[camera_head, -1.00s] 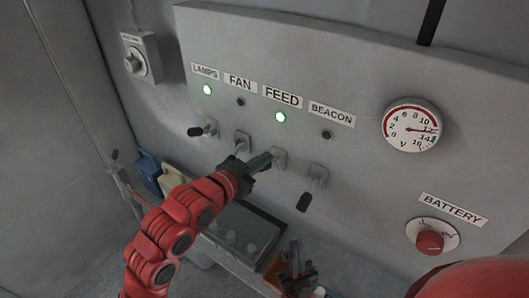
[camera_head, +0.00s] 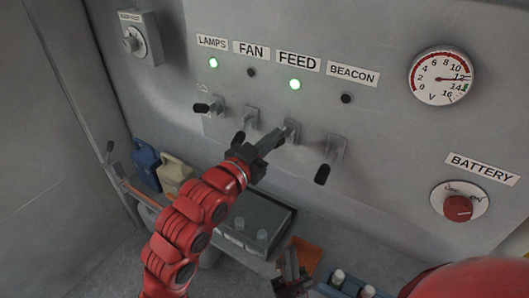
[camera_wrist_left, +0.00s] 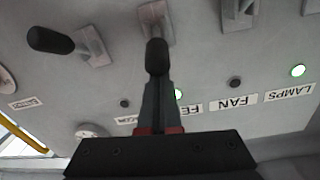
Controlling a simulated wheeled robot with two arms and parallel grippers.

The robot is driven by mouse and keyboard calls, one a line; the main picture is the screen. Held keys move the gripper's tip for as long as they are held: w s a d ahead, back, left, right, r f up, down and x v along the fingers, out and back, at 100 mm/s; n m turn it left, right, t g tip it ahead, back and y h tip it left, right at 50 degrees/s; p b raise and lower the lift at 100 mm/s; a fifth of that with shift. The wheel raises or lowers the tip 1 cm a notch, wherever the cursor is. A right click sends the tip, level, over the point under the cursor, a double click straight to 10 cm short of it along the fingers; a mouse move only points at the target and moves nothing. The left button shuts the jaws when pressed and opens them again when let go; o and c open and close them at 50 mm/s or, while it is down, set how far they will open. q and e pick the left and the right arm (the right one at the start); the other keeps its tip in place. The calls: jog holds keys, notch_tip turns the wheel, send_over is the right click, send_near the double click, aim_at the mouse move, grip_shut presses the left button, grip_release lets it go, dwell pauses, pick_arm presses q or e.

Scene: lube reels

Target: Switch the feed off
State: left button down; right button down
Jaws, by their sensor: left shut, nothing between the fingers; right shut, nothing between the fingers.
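The FEED label (camera_head: 297,62) sits above a lit green lamp (camera_head: 295,85) on the grey panel. The FEED switch (camera_head: 291,130) is below it, its knob hidden behind my left gripper in the head view. My left gripper (camera_head: 279,140) is shut and empty, its fingertips at that switch. In the left wrist view the black FEED knob (camera_wrist_left: 157,56) is right in front of the fingertips (camera_wrist_left: 157,84); I cannot tell whether they touch. My right gripper (camera_head: 290,282) is low at the bottom edge, shut and partly out of view.
The LAMPS knob (camera_head: 202,108) sticks out with its green lamp lit. The FAN knob (camera_head: 238,139) and BEACON knob (camera_head: 322,174) hang lower, their lamps dark. A voltmeter (camera_head: 440,76) and red BATTERY knob (camera_head: 458,208) are at right. Jugs (camera_head: 174,174) stand below left.

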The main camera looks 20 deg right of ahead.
pick_arm(q)
jog(key=f+t+h+b, duration=0.1)
jog(key=h+b, duration=0.1)
jog(key=b, duration=0.5)
jog(key=s+a+f+t+h+b, duration=0.1)
jog(key=f+h+b, duration=0.1)
jog(key=b, duration=0.5)
jog(key=s+f+t+h+b, duration=0.1)
jog(key=h+b, duration=0.1)
jog(key=b, duration=0.5)
jog(key=shift+a+f+m+b, duration=0.2)
jog(key=shift+f+m+b, duration=0.15)
jog(key=shift+m, duration=0.05)
jog(key=shift+r, duration=1.6)
send_near(279, 146)
jog(key=shift+s+a+f+t+b, duration=0.3)
jog(key=shift+s+a+f+b, duration=0.1)
jog(key=shift+s+a, duration=0.25)
